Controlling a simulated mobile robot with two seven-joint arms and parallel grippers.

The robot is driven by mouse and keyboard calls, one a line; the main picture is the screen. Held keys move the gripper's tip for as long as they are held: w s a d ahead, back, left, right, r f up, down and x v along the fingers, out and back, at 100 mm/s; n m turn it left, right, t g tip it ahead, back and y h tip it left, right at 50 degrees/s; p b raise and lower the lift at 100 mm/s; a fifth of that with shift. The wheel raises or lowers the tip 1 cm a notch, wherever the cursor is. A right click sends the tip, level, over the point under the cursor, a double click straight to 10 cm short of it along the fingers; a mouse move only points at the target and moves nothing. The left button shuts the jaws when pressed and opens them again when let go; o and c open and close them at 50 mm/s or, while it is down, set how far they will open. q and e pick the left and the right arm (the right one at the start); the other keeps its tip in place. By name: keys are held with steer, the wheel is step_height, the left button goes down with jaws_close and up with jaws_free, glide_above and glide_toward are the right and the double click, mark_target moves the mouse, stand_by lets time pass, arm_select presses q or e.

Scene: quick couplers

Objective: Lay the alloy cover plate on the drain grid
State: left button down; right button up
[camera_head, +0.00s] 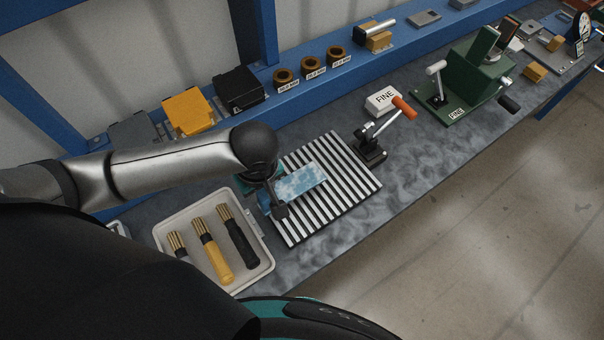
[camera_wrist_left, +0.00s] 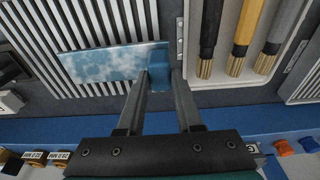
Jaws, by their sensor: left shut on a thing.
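The alloy cover plate (camera_head: 303,181) is a thin, pale blue, mottled sheet with a darker blue grip block at one end. It also shows in the left wrist view (camera_wrist_left: 110,63). My left gripper (camera_head: 273,204) is shut on the blue block, with one finger on each side in the left wrist view (camera_wrist_left: 160,82). The plate is over the left part of the drain grid (camera_head: 335,205), a dark panel with light parallel bars, and sits askew to the bars. I cannot tell whether it touches them. My right gripper is not in view.
A pale tray (camera_head: 262,253) with brush-like tools lies left of the grid. A green machine (camera_head: 470,82) stands farther right.

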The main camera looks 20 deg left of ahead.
arm_select(q)
glide_above(301, 180)
steer(key=shift+s, duration=0.3)
steer(key=shift+w+d+f, duration=0.15)
steer(key=shift+f, duration=0.05)
steer(key=shift+f+b, duration=0.3)
steer(key=shift+f, duration=1.2)
steer(key=shift+f, duration=0.1)
steer(key=c, duration=0.6)
jaws_free()
steer(key=r, duration=0.4)
steer(key=d+r+p, duration=0.1)
steer(key=r, duration=0.3)
steer(key=s+r+p, duration=0.1)
steer(key=r, duration=0.3)
steer(key=shift+s+d, duration=0.1)
steer(key=shift+d, duration=0.05)
